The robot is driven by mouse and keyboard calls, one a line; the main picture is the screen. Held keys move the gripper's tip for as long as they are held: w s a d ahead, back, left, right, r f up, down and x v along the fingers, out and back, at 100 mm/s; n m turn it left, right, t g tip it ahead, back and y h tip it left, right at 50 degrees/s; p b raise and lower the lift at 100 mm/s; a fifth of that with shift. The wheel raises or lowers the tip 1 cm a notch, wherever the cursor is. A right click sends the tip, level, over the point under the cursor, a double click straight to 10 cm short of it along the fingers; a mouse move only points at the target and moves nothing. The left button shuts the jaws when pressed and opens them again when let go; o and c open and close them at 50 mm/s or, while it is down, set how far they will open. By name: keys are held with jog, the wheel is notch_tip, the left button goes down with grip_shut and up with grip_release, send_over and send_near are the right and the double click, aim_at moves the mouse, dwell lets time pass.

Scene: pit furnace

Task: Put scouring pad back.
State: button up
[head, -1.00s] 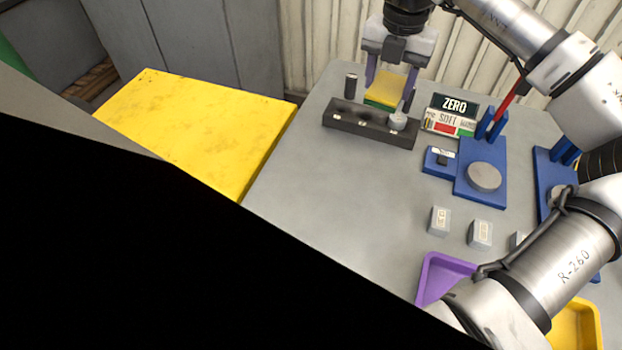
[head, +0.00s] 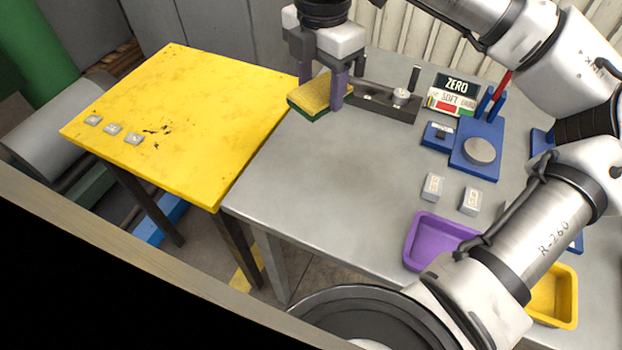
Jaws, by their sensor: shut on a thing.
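The scouring pad (head: 312,97), yellow on top and green below, is between the fingers of my gripper (head: 322,93). My gripper is shut on it and holds it above the grey table (head: 330,180), near its back left edge. The dark rack (head: 385,107) stands just to the right of the gripper, with a dark upright post and a pale round knob on it. The gripper and pad hide part of the rack's left end.
A yellow table (head: 200,110) with several small grey blocks adjoins on the left. Blue stands (head: 478,160), signs (head: 455,85), grey blocks (head: 432,187), a purple tray (head: 412,245) and a yellow tray (head: 573,295) occupy the right side. The grey table's left middle is clear.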

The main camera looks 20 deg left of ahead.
jog(key=shift+s+f, duration=0.15)
jog(key=shift+f, duration=0.2)
notch_tip(320, 180, down, 19)
jog(key=p, duration=0.3)
jog(key=shift+r+p, duration=0.2)
jog(key=shift+p, duration=0.1)
jog(key=shift+f, duration=0.35)
jog(key=shift+f+b, duration=0.2)
jog(key=shift+b, duration=0.15)
jog(key=o, duration=0.9)
jog(key=shift+r, duration=0.1)
jog(key=shift+o, duration=0.2)
